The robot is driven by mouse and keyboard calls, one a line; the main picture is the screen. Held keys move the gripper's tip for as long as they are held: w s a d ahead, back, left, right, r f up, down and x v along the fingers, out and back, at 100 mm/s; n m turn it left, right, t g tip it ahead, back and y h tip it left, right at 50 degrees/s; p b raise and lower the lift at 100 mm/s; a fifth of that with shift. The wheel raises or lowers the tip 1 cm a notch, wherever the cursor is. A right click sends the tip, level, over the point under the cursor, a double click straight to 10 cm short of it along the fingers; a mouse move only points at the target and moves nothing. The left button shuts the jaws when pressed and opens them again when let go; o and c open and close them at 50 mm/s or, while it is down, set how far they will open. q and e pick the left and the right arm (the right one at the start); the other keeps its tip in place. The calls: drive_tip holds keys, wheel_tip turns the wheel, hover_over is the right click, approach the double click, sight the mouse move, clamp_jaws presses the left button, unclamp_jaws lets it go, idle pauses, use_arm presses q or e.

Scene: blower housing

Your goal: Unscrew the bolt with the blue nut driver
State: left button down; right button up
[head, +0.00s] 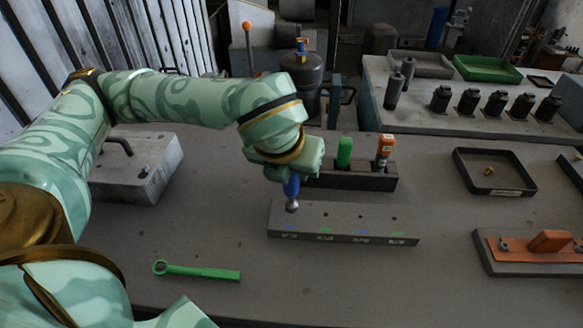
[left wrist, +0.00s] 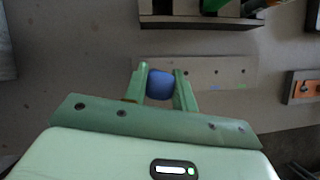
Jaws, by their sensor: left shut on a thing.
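My left gripper (head: 291,176) is shut on the blue nut driver (head: 291,187). The driver points down, and its metal socket end (head: 292,206) is at the left end of the long grey block (head: 340,224). In the left wrist view the blue handle (left wrist: 160,85) sits between the two fingers (left wrist: 160,88). The block has several holes and blue and green marks along it. I cannot make out the bolt under the socket, nor whether the socket touches it. My right gripper is not in view.
A tool holder (head: 350,178) with a green-handled (head: 344,152) and an orange-handled tool (head: 385,147) stands behind the block. A green ring wrench (head: 200,271) lies in front. A dark tray (head: 495,188) holds a small brass piece (head: 489,171). An orange-topped fixture (head: 540,245) is at right.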

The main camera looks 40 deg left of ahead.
use_arm(q)
drive_tip(key=shift+r+p, duration=2.55)
drive_tip(key=shift+r, duration=1.4)
drive_tip(key=shift+f, duration=0.15)
